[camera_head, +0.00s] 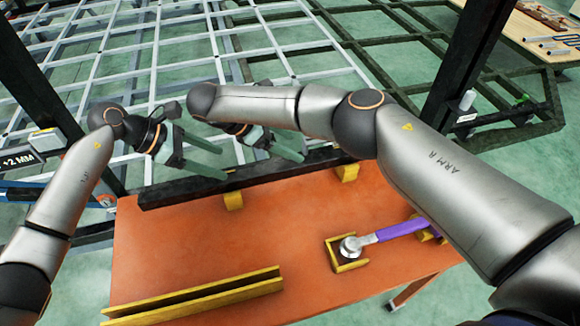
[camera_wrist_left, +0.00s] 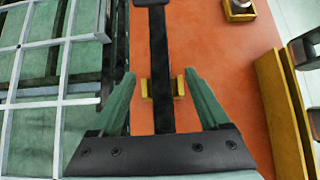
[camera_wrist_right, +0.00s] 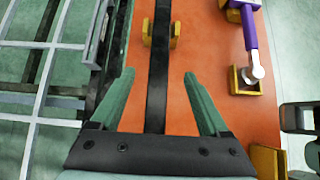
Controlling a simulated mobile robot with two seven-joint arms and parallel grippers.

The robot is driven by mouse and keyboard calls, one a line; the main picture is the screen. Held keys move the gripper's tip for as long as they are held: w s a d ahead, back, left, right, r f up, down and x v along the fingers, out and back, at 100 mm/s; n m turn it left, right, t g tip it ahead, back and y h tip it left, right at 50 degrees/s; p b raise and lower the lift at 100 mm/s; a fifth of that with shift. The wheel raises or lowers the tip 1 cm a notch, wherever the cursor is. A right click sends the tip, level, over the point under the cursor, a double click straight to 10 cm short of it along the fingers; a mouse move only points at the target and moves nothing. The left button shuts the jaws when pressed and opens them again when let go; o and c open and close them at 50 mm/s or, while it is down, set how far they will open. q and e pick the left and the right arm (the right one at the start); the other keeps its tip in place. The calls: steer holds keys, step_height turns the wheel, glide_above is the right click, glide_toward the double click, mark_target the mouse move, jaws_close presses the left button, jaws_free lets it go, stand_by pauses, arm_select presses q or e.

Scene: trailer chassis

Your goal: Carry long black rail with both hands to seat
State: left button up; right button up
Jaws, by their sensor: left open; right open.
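The long black rail (camera_head: 190,191) lies on yellow supports (camera_head: 233,201) along the far edge of the orange table. My left gripper (camera_head: 224,163) is open near the rail's left part. In the left wrist view the rail (camera_wrist_left: 158,50) runs between its spread green fingers (camera_wrist_left: 158,74), apart from both. My right gripper (camera_head: 288,152) is open near the rail's right part. In the right wrist view the rail (camera_wrist_right: 158,60) also runs between the open fingers (camera_wrist_right: 159,73), without visible contact. I cannot tell which place is the seat.
The orange table (camera_head: 190,245) bears a long yellow channel (camera_head: 200,295) at the front and a purple-handled tool (camera_head: 400,230) in yellow holders at the right. Grey lattice frames (camera_head: 300,45) fill the space behind. Dark posts (camera_head: 462,70) stand on both sides.

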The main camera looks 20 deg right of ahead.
mark_target(252, 172)
arm_select(q)
steer(key=x, duration=1)
steer(key=shift+d+f, duration=0.25)
arm_select(e)
steer(key=x, duration=1)
steer(key=shift+d+f, duration=0.25)
steer(key=shift+f, duration=0.05)
arm_select(q)
jaws_close()
arm_select(e)
jaws_close()
arm_select(q)
steer(key=shift+w+r, duration=0.15)
steer(key=shift+r, duration=0.15)
arm_select(e)
steer(key=shift+w+r, duration=0.15)
steer(key=shift+r, duration=0.1)
